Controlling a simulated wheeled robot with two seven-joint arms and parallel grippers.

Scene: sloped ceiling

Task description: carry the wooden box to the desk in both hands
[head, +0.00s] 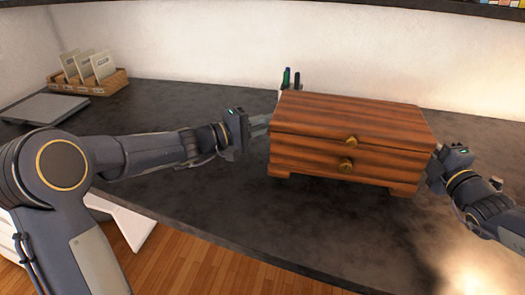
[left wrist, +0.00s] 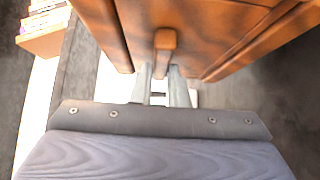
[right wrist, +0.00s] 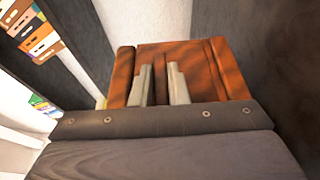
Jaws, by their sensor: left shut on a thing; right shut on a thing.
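The wooden box (head: 345,122) is reddish-brown and striped, with a lid, a front drawer, two brass knobs and short feet. It is level over the dark desk top (head: 215,195); I cannot tell whether its feet touch the surface. My left gripper (head: 262,125) is at the box's left end, its fingers shut on a small wooden side handle (left wrist: 165,50). My right gripper (head: 435,158) is at the right end, its fingers shut on the other handle (right wrist: 161,72). The right fingertips are partly hidden in the head view.
A wooden tray with cards (head: 112,88) and a grey flat object (head: 45,109) lie at the back left of the desk. A holder with pens (head: 290,80) stands behind the box. The desk surface in front and left of the box is clear. A white wall (head: 200,40) closes the back.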

